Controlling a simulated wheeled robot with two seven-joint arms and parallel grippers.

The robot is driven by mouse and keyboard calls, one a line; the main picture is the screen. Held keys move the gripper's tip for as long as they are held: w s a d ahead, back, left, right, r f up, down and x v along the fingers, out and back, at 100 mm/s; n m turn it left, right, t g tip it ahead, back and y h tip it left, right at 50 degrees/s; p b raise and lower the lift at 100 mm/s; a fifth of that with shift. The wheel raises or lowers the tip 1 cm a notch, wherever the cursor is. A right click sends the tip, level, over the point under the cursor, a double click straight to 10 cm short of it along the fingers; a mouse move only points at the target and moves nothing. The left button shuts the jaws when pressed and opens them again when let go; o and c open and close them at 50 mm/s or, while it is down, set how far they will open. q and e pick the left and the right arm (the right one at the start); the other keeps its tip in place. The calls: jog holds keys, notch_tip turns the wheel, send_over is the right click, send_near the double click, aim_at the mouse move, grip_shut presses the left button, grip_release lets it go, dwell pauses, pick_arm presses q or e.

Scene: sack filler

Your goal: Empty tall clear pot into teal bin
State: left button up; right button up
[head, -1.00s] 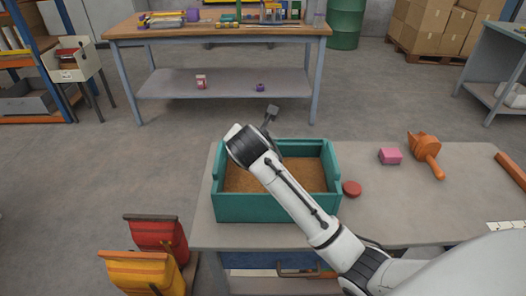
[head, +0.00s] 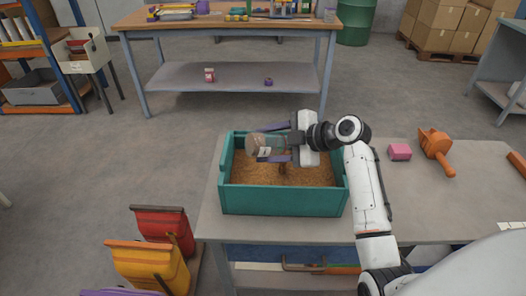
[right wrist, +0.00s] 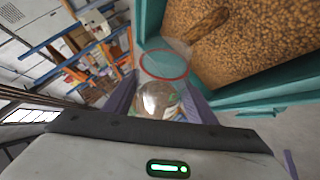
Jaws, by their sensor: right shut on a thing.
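The tall clear pot (head: 266,145) lies on its side, above the left part of the teal bin (head: 285,201). My right gripper (head: 272,144) is shut around it, with a purple finger on either side. The pot's reddish rim (right wrist: 165,65) shows in the right wrist view, near the bin's teal wall (right wrist: 152,22). The pot looks see-through, and I cannot tell whether anything is left in it. The bin holds brown grainy material (head: 315,176). A brown elongated shape (right wrist: 203,20) shows over it; I cannot tell what it is. My left gripper is out of view.
A pink block (head: 399,152) and an orange scoop-like tool (head: 436,150) lie on the bench (head: 420,210) to the right. Red (head: 164,228) and yellow (head: 148,265) containers stand below, left of the bench. A far table (head: 230,75) stands behind open floor.

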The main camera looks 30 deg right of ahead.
jog(key=y+b, duration=0.1)
jog(key=d+r+m+t+y+b, duration=0.1)
jog(key=b, duration=0.1)
jog(key=shift+s+d+m+y+b, duration=0.1)
jog(key=shift+d+m+y+b, duration=0.15)
jog(key=shift+m+y+b, duration=0.05)
jog(key=shift+d+r+t+y+b, duration=0.15)
jog(key=shift+r+t+y+b, duration=0.1)
jog(key=shift+t+y+b, duration=0.05)
jog(key=shift+r, duration=0.1)
